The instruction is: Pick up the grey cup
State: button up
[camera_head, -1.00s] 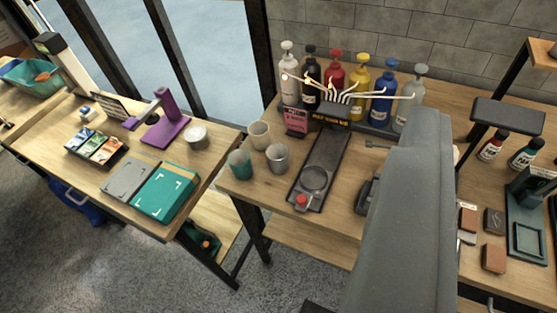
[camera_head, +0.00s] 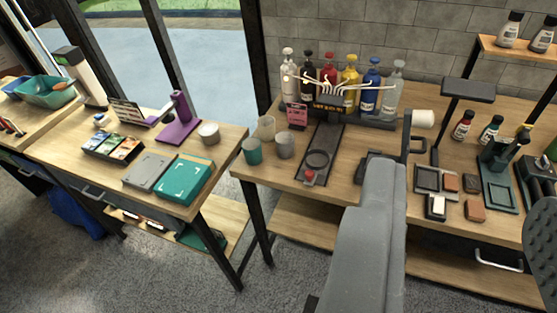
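The grey cup (camera_head: 285,147) stands upright on the left part of the middle wooden table (camera_head: 345,187). A teal cup (camera_head: 252,153) stands to its left, and a cream cup (camera_head: 266,128) stands just behind it. The three cups form a close cluster near the table's left edge. A dark tray (camera_head: 322,150) lies to the right of the grey cup. My grey arm link crosses the lower middle of the picture, to the right of the cups. My gripper's fingers do not show.
Several pump bottles (camera_head: 350,80) stand at the back of the table. A white roll (camera_head: 423,118) on a dark stand is to the right. A left table (camera_head: 60,153) holds teal and grey boxes, separated by a narrow gap. Grey carpet (camera_head: 165,275) is open in front.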

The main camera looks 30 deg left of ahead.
aim_at(284, 140)
jog(key=u, duration=0.4)
jog(key=i, duration=1.1)
jog(key=z, duration=0.35)
